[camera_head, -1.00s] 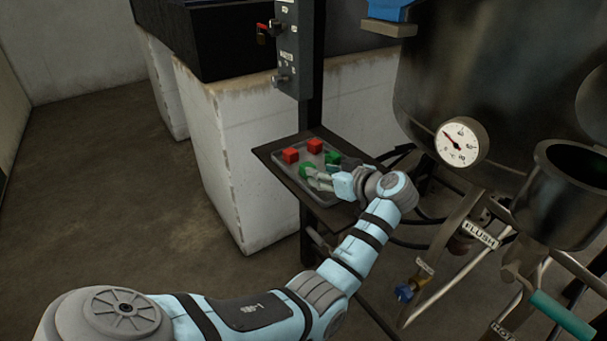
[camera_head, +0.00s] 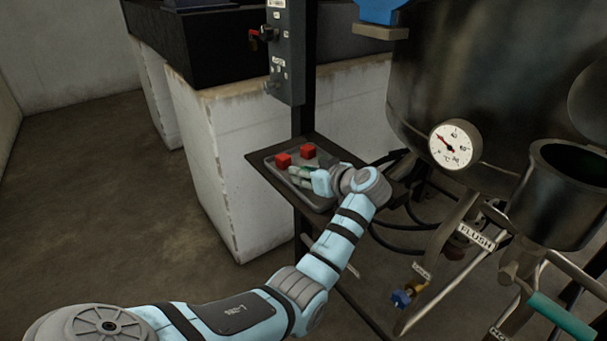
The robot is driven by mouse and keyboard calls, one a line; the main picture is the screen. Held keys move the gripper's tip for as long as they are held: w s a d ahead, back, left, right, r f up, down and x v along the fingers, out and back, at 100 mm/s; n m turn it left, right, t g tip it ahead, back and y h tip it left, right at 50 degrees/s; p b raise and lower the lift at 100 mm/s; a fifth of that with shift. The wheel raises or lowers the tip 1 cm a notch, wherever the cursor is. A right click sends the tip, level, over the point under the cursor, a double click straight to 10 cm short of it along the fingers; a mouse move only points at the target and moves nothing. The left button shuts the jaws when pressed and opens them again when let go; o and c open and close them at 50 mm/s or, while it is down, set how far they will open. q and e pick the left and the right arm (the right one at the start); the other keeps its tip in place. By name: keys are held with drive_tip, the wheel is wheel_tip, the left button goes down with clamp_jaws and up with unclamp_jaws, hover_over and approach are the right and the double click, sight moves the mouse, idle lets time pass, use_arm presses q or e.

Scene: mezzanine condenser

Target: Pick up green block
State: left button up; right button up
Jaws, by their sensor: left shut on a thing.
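My left gripper (camera_head: 299,176) is over the grey tray, its fingers shut on a green block. The block is mostly hidden by the fingers, and only a little green shows around them. I cannot tell whether it is clear of the tray. Two red blocks sit on the tray just beyond the fingers, one on the left (camera_head: 283,160) and one on the right (camera_head: 308,151). A second green block is largely hidden behind the gripper. My right gripper is not in view.
The grey tray (camera_head: 262,158) lies on a dark shelf (camera_head: 313,139) fixed to a post. A grey control box (camera_head: 286,75) hangs above it. A large dark vessel with a gauge (camera_head: 455,144) and pipes stands close on the right. A white block wall is behind left.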

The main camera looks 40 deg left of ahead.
use_arm(q)
wheel_tip(320, 180, up, 20)
drive_tip(key=p, duration=0.4)
drive_tip(key=shift+p, duration=0.35)
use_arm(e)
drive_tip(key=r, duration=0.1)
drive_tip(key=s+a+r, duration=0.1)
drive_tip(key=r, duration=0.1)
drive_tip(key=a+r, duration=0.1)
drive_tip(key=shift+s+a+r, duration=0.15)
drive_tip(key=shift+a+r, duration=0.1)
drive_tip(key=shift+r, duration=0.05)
use_arm(q)
drive_tip(key=shift+f, duration=0.1)
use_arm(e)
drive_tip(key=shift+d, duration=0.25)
